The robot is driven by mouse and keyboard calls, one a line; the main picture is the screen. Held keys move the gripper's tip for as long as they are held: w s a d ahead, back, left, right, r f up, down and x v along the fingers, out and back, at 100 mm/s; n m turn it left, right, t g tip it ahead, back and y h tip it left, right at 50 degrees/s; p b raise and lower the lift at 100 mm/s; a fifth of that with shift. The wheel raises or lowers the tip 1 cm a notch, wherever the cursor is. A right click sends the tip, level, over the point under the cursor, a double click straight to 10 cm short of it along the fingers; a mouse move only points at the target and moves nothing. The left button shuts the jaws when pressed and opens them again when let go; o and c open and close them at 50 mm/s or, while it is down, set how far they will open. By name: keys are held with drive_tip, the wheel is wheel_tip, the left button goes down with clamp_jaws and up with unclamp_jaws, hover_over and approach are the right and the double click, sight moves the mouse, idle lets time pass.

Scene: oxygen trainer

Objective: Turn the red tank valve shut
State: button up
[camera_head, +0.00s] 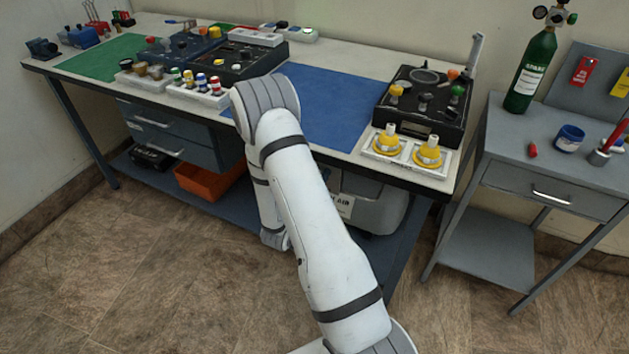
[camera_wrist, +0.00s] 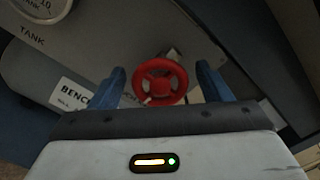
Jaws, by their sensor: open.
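The red tank valve (camera_wrist: 160,82) is a small round handwheel with spokes, in the middle of the wrist view. It sits on a short metal stem in front of a grey tank. My gripper (camera_wrist: 165,80) is open, with one blue finger to the left of the wheel and one to the right. Gaps show between the wheel and both fingers; how deep the wheel sits between them I cannot tell. In the head view my arm hides the valve, and the grey tank (camera_head: 378,208) shows under the bench.
A round gauge marked TANK (camera_wrist: 40,8) and a white BENCH label (camera_wrist: 75,98) are left of the wheel. The workbench top (camera_head: 345,60) overhangs the tank. An orange bin (camera_head: 208,182) is on the lower shelf (camera_head: 235,208). A grey side table (camera_head: 555,165) stands at the right.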

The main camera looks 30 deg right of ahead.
drive_tip(key=c, duration=0.9)
drive_tip(key=shift+c, duration=0.4)
